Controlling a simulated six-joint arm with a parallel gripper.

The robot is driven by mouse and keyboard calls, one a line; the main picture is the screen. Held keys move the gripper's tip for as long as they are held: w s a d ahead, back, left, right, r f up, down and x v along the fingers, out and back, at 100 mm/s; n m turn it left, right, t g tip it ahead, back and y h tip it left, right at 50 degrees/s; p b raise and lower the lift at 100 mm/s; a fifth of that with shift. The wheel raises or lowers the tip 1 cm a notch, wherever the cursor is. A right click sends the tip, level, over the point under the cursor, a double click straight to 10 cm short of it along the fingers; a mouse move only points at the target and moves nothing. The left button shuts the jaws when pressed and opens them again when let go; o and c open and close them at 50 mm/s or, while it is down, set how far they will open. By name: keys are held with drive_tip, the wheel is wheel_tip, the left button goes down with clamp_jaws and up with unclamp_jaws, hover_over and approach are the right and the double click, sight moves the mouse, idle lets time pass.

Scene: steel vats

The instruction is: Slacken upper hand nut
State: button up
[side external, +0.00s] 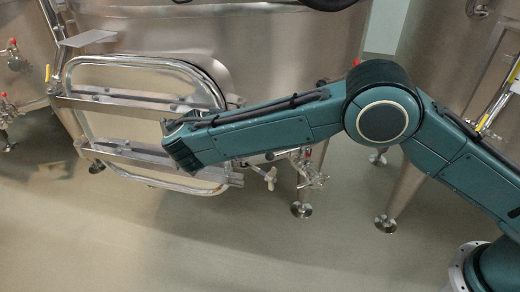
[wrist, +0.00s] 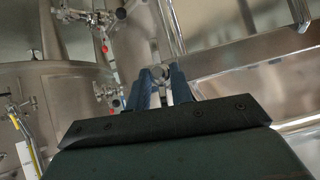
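My gripper's two blue-grey fingers (wrist: 162,88) stand a little apart in the wrist view. A small rounded metal piece (wrist: 160,73) shows between their tips. It may be the upper hand nut, but I cannot tell whether the fingers touch it. In the side view the wrist end of my arm is in front of the oval manway door, and the fingers are mostly hidden there. The manway door frame (side external: 85,62) is a polished metal loop with crossbars. A wing-shaped hand nut (side external: 269,178) shows below my forearm at the door's lower right. The upper one is not clearly visible in the side view.
A steel vat (side external: 270,50) stands behind the door on metal legs with round feet (side external: 301,210). Valves with red handles (side external: 12,42) are on the vat at left. Pipe fittings (side external: 312,172) are right of the door. The floor (side external: 130,245) in front is clear.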

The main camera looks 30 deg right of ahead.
drive_tip(key=s+a, duration=0.6)
idle(1.1)
drive_tip(key=shift+s, duration=0.1)
drive_tip(key=s+d+r+n+g+y, duration=0.1)
drive_tip(key=d+r+n+g+y, duration=0.15)
drive_tip(key=d+r, duration=1.3)
drive_tip(key=s+d+r+n+y, duration=0.2)
drive_tip(key=s+d+r+n, duration=0.15)
drive_tip(key=s+d, duration=0.75)
drive_tip(key=s+d+f+n+y, duration=0.1)
drive_tip(key=s+d+f, duration=0.1)
drive_tip(key=s, duration=0.8)
drive_tip(key=s+d+f+n+y, duration=0.1)
drive_tip(key=s+d+f+n, duration=0.1)
drive_tip(key=s, duration=0.8)
drive_tip(key=shift+s+d+f, duration=0.15)
drive_tip(key=shift+s+d, duration=0.2)
drive_tip(key=shift+d, duration=0.55)
